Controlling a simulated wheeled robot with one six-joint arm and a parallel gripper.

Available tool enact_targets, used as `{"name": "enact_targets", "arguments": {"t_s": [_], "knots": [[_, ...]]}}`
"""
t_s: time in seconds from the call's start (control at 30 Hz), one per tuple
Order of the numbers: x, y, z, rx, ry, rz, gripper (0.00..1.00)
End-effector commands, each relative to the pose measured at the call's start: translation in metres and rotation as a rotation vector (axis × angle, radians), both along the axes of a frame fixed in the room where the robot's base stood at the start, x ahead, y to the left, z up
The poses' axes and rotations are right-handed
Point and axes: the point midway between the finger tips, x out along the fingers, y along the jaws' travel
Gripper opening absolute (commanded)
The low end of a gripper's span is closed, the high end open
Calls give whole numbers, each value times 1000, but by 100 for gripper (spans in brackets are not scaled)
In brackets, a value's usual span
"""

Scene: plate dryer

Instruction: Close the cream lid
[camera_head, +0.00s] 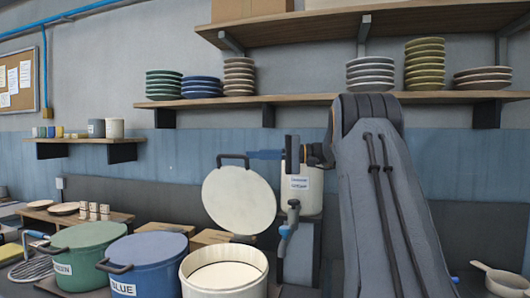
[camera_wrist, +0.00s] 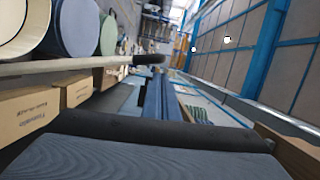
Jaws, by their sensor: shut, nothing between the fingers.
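The cream lid (camera_head: 240,203) stands open, nearly upright, at the back of the cream pot (camera_head: 224,280), its dark handle at the top. In the wrist view the lid (camera_wrist: 75,68) shows as a thin pale bar seen edge-on, with the handle at its right end. The cream pot (camera_wrist: 25,22) is partly seen at the upper left there. My gripper (camera_head: 250,154) reaches in from the right with its blue fingers shut and empty, level with the handle. The fingers also show in the wrist view (camera_wrist: 158,82), just below the handle. I cannot tell whether they touch it.
A blue pot (camera_head: 149,265) and a green pot (camera_head: 85,255) stand closed to the left. A labelled cream canister (camera_head: 301,190) stands behind my wrist. Cardboard boxes (camera_wrist: 75,92) lie behind the lid. Shelves with stacked plates (camera_head: 370,74) hang above. A pan (camera_head: 503,281) sits at lower right.

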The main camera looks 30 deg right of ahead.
Motion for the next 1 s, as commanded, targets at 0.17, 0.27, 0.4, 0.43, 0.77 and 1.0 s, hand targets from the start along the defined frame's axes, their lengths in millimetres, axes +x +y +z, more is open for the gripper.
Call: {"name": "enact_targets", "arguments": {"t_s": [0.17,0.27,0.4,0.43,0.77,1.0], "knots": [[13,23,0,1,3,4,0],[17,30,0,0,2,3,0],[20,36,-1,-1,2,4,0],[20,36,-1,-1,2,4,0],[20,35,-2,-2,0,3,0],[17,29,-6,-28,-25,-16,0]]}}
